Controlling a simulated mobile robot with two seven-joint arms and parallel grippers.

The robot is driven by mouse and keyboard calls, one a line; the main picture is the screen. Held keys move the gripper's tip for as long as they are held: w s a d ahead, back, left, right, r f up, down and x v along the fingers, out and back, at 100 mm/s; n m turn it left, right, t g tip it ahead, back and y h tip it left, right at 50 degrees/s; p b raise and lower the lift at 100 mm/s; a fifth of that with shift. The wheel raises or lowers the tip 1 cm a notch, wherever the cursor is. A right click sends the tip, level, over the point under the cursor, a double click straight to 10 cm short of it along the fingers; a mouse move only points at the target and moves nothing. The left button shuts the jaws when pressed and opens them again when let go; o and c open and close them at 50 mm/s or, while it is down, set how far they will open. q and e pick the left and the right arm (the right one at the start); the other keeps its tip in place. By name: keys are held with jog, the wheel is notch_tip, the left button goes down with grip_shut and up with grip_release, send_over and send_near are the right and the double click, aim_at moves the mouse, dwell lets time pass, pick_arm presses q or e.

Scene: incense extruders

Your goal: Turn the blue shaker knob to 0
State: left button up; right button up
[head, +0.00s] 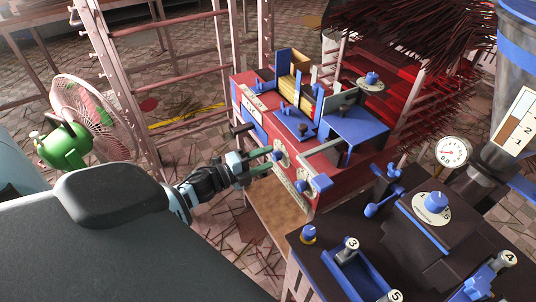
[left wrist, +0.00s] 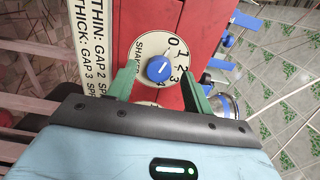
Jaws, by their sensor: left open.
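The blue shaker knob (left wrist: 160,69) sits on a round cream dial (left wrist: 146,45) marked SHAKER, with numbers from 0 at the upper right down to 3. A short pale mark on the knob slants toward the upper right; I cannot tell exactly which number it meets. My left gripper (left wrist: 158,72) is open, its green fingers on either side of the knob, with gaps showing. In the head view the left gripper (head: 260,168) reaches the front of the red machine (head: 254,129), at the blue knob (head: 278,155). My right gripper is not in view.
A second dial (head: 301,186) and a blue block (head: 321,183) are to the right on the same red face. A dark table with blue levers and a gauge (head: 452,152) stands at the right. A green fan (head: 87,120) stands at the left.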

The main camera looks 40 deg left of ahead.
pick_arm(q)
jog(key=v, duration=0.6)
jog(key=shift+s, duration=0.15)
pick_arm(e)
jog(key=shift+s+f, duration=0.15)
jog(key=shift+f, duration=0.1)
